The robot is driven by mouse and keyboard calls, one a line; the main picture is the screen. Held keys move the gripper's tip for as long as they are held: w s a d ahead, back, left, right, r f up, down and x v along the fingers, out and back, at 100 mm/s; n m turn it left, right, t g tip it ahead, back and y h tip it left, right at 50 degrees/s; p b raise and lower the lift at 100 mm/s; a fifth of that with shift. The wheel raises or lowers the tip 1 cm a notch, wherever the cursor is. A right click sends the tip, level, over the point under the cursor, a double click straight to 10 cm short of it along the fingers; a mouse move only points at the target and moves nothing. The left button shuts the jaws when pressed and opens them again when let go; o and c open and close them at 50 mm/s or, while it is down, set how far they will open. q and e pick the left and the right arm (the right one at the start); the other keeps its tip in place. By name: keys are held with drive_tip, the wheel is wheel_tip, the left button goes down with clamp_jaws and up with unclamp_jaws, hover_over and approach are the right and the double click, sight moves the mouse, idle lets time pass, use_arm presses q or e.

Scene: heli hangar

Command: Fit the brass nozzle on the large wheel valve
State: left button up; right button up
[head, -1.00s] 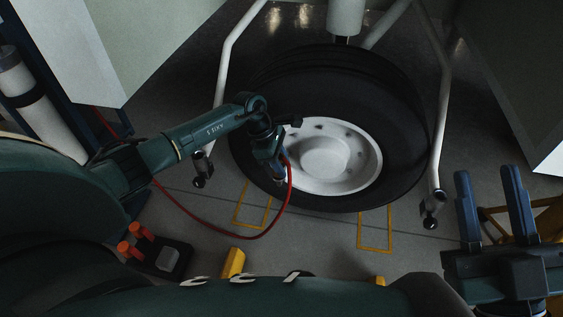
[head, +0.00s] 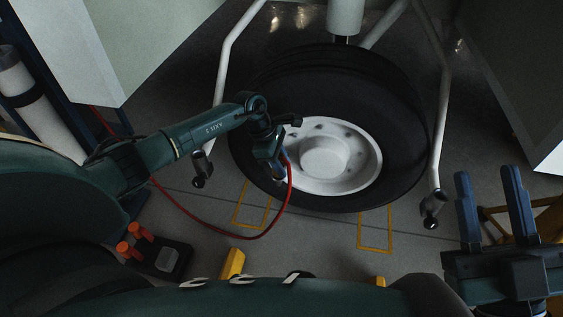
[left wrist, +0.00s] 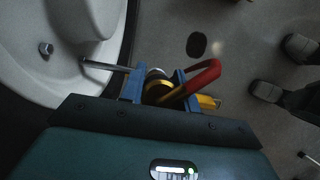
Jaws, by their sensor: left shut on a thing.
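The large wheel has a black tyre (head: 400,115) and a white hub (head: 325,158) in the head view; the hub's edge (left wrist: 60,85) fills the left of the left wrist view. A thin metal stem, seemingly the valve (left wrist: 105,66), sticks out from the hub towards my left gripper (left wrist: 157,76). That gripper is shut on the brass nozzle (left wrist: 161,92), whose red hose (left wrist: 205,76) bends away to the right. The stem's tip is close to the near finger; I cannot tell whether it touches. In the head view my left gripper (head: 275,177) is low beside the hub. My right gripper (head: 492,195) is open and empty.
White struts (head: 441,130) stand on both sides of the wheel. The red hose (head: 262,235) loops over the floor. A black case with orange knobs (head: 165,258) and a yellow block (head: 232,263) are at the front. Dark shoe-like shapes (left wrist: 302,48) lie on the floor.

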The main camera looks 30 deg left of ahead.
use_arm(q)
drive_tip(key=shift+f+b, duration=0.5)
drive_tip(key=shift+f, duration=0.2)
drive_tip(key=o, duration=0.7)
drive_tip(key=shift+o, duration=0.5)
drive_tip(key=shift+f, duration=0.1)
